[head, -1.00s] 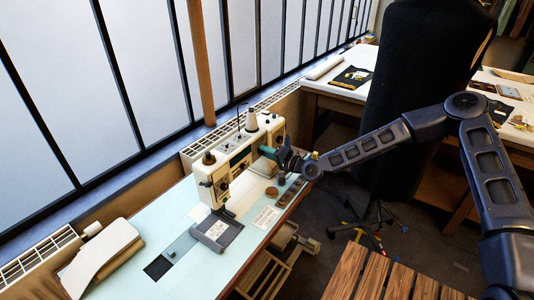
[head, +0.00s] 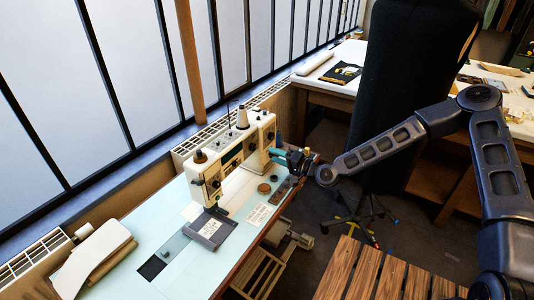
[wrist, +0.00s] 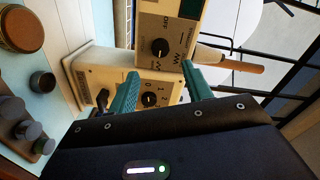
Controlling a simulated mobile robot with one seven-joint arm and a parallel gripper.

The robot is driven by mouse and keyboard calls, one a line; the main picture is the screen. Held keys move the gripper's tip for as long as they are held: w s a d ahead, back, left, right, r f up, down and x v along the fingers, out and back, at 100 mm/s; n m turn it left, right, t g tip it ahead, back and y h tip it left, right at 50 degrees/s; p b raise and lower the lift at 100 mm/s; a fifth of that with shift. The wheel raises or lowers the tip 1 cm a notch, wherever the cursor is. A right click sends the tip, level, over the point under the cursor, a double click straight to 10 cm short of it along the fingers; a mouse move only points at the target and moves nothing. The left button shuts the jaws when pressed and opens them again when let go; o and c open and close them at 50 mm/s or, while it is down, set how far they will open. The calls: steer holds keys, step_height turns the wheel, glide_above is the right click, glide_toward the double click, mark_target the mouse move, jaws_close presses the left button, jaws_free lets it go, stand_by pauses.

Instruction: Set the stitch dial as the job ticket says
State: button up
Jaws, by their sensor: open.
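The cream sewing machine (head: 232,160) stands on the pale blue table. My gripper (head: 276,156) is at its right end, open, with teal fingers. In the wrist view the fingers (wrist: 158,92) point at the machine's end panel, with a black dial (wrist: 150,99) marked 0, 1, 2 showing between them; contact is not visible. Another black dial (wrist: 160,47), with OFF and zigzag marks, sits above it in that view. A printed white paper (head: 260,215) lies in front of the machine, and a labelled grey piece (head: 210,229) lies beside it. Their print is too small to read.
A round brown lid (wrist: 22,28), a small black cylinder (wrist: 42,82) and a wooden holder with grey cylinders (wrist: 30,135) lie near my gripper. A radiator and window run behind the table.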

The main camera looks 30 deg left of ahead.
steer(key=shift+d, duration=1.15)
